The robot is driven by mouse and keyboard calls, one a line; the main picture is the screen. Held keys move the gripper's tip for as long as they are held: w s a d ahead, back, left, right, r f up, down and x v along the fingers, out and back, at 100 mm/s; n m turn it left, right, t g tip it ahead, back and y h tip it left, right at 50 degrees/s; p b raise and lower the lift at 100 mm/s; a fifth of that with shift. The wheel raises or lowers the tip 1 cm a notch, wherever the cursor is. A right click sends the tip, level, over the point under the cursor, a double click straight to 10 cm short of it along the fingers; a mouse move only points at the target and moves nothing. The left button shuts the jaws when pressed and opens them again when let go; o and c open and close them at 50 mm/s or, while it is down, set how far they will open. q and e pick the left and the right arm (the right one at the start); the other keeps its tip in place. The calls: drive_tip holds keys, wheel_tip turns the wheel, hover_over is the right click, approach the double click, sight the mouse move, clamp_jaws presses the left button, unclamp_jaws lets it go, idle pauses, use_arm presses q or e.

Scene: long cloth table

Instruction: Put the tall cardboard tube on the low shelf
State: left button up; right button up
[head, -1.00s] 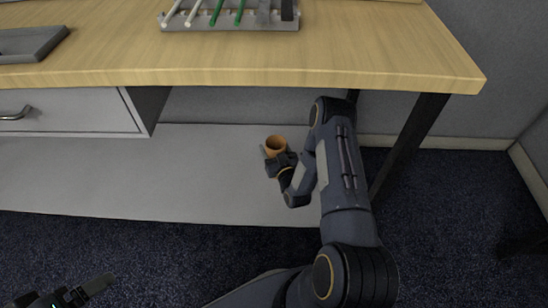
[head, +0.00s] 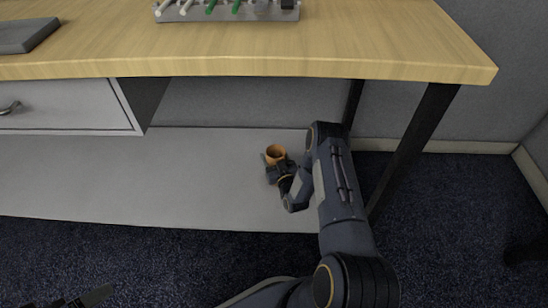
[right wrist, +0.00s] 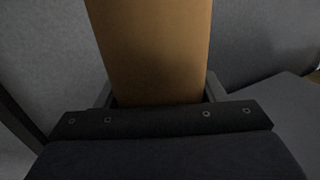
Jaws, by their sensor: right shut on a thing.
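The cardboard tube (head: 276,151) is brown with an open round top. In the head view it is over the low shelf (head: 130,180), the grey board under the table, near its right end. My right gripper (head: 276,166) is shut on the tube, which looks upright. In the right wrist view the tube (right wrist: 152,50) fills the middle between the fingers (right wrist: 160,98). Its lower end is hidden, so I cannot tell whether it touches the shelf. My left gripper (head: 85,299) shows only in part at the bottom left edge of the head view.
The wooden tabletop (head: 250,62) overhangs the shelf. A drawer unit (head: 65,108) hangs at the left, and a dark table leg (head: 412,140) stands right of my arm. A rack with rods (head: 228,12) and a grey tray (head: 25,36) are on top. The shelf's left and middle are clear.

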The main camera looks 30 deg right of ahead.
drive_tip(key=shift+f, duration=0.25)
drive_tip(key=o, duration=1.3)
drive_tip(key=shift+r, duration=0.15)
drive_tip(key=shift+r, duration=0.15)
drive_tip(key=s+p, duration=0.1)
drive_tip(key=s, duration=0.3)
drive_tip(key=s+a+p, duration=0.1)
drive_tip(key=s, duration=0.3)
drive_tip(key=s+a+p, duration=0.1)
drive_tip(key=s, duration=0.3)
drive_tip(key=shift+p, duration=0.3)
